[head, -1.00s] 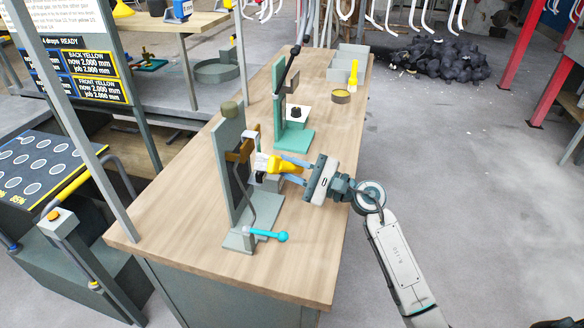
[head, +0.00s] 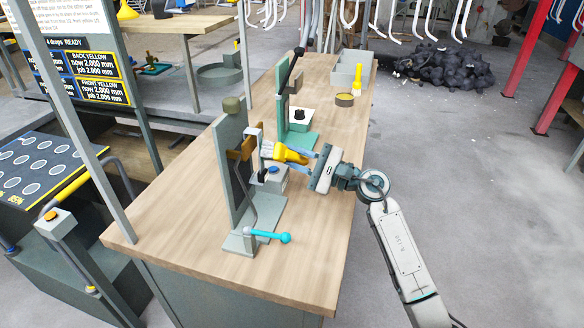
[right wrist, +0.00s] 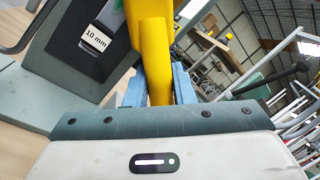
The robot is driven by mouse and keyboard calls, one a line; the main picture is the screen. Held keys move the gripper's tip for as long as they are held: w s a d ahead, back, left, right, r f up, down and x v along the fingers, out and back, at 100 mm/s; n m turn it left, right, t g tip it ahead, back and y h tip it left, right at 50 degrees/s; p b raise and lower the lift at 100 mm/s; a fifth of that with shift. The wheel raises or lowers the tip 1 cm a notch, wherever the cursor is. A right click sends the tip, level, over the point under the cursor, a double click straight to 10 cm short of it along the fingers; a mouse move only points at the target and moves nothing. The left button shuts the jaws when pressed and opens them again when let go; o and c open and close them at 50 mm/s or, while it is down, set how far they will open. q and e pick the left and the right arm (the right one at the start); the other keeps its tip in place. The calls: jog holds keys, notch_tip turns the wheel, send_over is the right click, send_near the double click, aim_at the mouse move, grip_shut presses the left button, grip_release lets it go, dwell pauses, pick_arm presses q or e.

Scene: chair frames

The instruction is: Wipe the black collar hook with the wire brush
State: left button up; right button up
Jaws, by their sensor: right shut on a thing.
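My right gripper (head: 314,168) is shut on the yellow handle of the wire brush (head: 290,153), right of the grey upright fixture (head: 229,165) on the bench. The brush points left, and its pale head (head: 267,149) is close to the fixture's clamp; I cannot tell whether it touches anything. A small dark part (head: 262,174) shows below the brush head; I cannot tell whether it is the black collar hook. In the right wrist view the yellow handle (right wrist: 154,60) stands between the blue fingers, with a "10 mm" label (right wrist: 95,38) beyond. My left gripper is not in view.
A turquoise-tipped lever (head: 268,235) sticks out at the fixture's front. A green press (head: 292,120) with a black lever stands behind. The bench's front (head: 290,280) is clear.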

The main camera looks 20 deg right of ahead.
aim_at(287, 153)
jog(key=shift+w+r+p, duration=0.1)
jog(key=shift+r+p, duration=0.25)
jog(key=shift+r, duration=0.5)
jog(key=shift+s+a, duration=0.6)
jog(key=shift+s, duration=0.25)
jog(key=shift+s+a, duration=0.55)
jog(key=shift+s, duration=0.3)
jog(key=shift+w+r+p, duration=0.1)
jog(key=shift+r+p, duration=0.45)
jog(key=shift+r, duration=0.1)
jog(key=shift+w+d+f+b, duration=0.1)
jog(key=shift+w+d+b, duration=0.15)
jog(key=shift+w+b, duration=0.25)
jog(key=shift+w+d+f+b, duration=0.1)
jog(key=shift+w+d+b, duration=0.55)
jog(key=shift+w+b, duration=0.3)
jog(key=shift+w+d, duration=0.2)
jog(key=shift+r, duration=0.2)
